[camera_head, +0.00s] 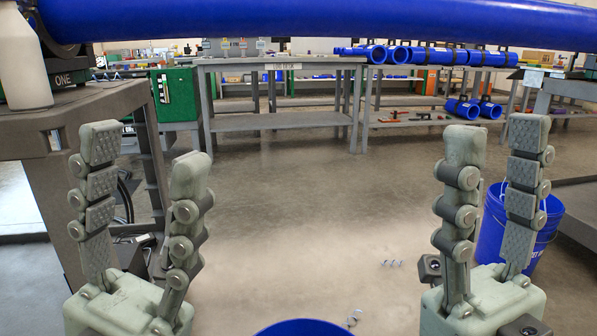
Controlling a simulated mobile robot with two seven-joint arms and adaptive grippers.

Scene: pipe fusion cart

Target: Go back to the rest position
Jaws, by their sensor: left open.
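My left gripper (146,160) is at the left of the head view, fingers pointing up and spread apart, with nothing between them. It stands in front of the cart's grey top and legs. My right gripper (497,150) is at the right, also fingers up and apart, with nothing between them. A blue bucket partly shows behind its right finger. A long blue pipe (300,18) crosses the top of the view above both grippers, and its right end reaches the picture's edge.
The grey cart (30,140) at the left bears a white bottle (22,60). The blue bucket (545,225) stands at the right. Another blue round thing (302,328) shows at the bottom edge. Small metal pieces (392,263) lie on the floor.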

